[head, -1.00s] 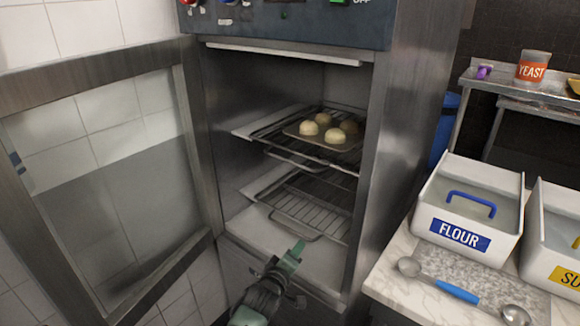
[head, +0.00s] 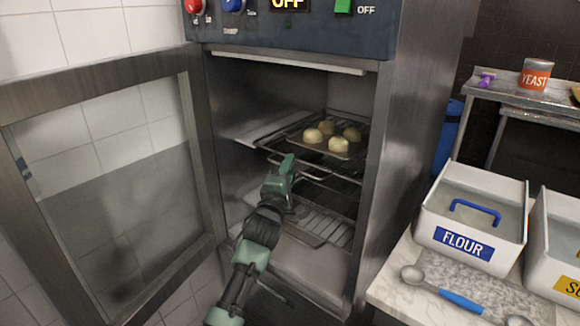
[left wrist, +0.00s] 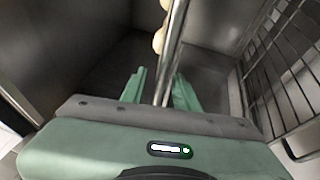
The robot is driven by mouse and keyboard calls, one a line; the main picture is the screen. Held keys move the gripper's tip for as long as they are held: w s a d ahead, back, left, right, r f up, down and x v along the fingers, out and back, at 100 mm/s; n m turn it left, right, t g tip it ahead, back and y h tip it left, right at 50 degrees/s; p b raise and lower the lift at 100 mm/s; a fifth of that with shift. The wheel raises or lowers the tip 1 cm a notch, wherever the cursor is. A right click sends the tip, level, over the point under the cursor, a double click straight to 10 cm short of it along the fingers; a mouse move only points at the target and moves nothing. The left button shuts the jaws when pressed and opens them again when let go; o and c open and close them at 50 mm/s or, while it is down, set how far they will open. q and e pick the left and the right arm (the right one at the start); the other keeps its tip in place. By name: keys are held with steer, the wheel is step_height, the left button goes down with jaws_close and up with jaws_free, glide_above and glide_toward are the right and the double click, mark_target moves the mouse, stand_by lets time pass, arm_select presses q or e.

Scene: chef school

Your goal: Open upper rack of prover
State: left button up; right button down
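The prover (head: 385,200) stands with its glass door (head: 100,190) swung open to the left. The upper rack (head: 335,174) is a wire shelf inside it and carries a tray with several pale dough balls (head: 338,144). My left gripper (head: 288,163) reaches into the opening at the front edge of the upper rack. In the left wrist view its two green fingers (left wrist: 160,90) are apart, with a rack's metal bar (left wrist: 174,50) running between them. I cannot tell whether they touch it. My right gripper is not in view.
A lower wire rack (head: 325,228) sits below, under my left arm. To the right, a counter (head: 400,285) holds a flour bin (head: 470,220), a second bin (head: 560,240) and a blue-handled scoop (head: 455,296). A yeast can (head: 535,75) stands on a shelf.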

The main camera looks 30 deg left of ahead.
arm_select(q)
steer(key=shift+w, duration=0.1)
jaws_close()
steer(key=shift+f, duration=0.1)
stand_by(1.3)
